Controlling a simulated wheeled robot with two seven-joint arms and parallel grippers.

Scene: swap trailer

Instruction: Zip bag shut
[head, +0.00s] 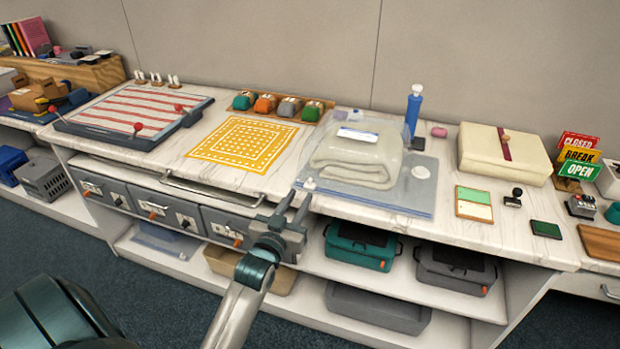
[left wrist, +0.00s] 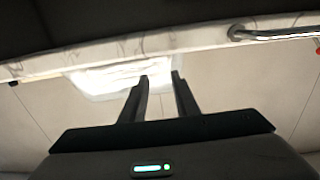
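A clear plastic bag (head: 415,196) lies flat on the marble counter with a folded cream blanket (head: 357,155) in it. A white slider-like piece (head: 309,184) sits at the bag's front left corner, and a round white disc (head: 420,172) shows near its right side. My left gripper (head: 292,207) is in front of the counter edge, just left of and below that corner, with its fingers apart and nothing between them. The left wrist view shows the two fingers (left wrist: 160,75) apart, with a bright, blurred patch beyond them. My right gripper is not in view.
A blue pump (head: 413,110) stands behind the bag. A yellow patterned cloth (head: 242,144) lies to the left, and a cream package (head: 502,155) to the right. A metal rail (head: 212,192) runs along the counter front. Bins (head: 360,245) fill the shelf below.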

